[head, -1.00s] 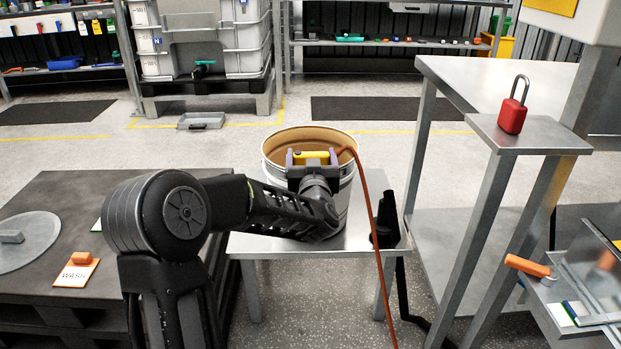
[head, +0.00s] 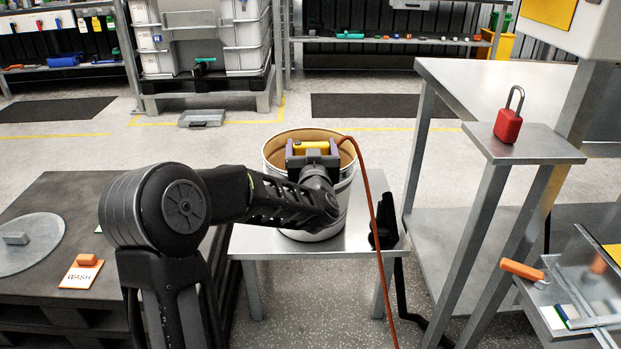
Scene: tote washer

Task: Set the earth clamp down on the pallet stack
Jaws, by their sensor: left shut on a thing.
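The earth clamp (head: 311,146) has a yellow bar and an orange cable that runs over the drum's rim and down to the floor side. My left gripper (head: 312,158) is shut on it, at the mouth of an open white drum (head: 342,200). The gripper hides part of the clamp, and I cannot tell whether the clamp touches the rim. The dark pallet stack (head: 130,205) stands at the left, apart from the clamp. My right gripper is not in view.
The drum stands on a small metal table (head: 265,243) beside a black object (head: 383,228). On the pallet stack lie a round grey lid (head: 32,250) and a WASH card (head: 78,279) with an orange block. A red padlock (head: 508,125) stands on a metal post at the right.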

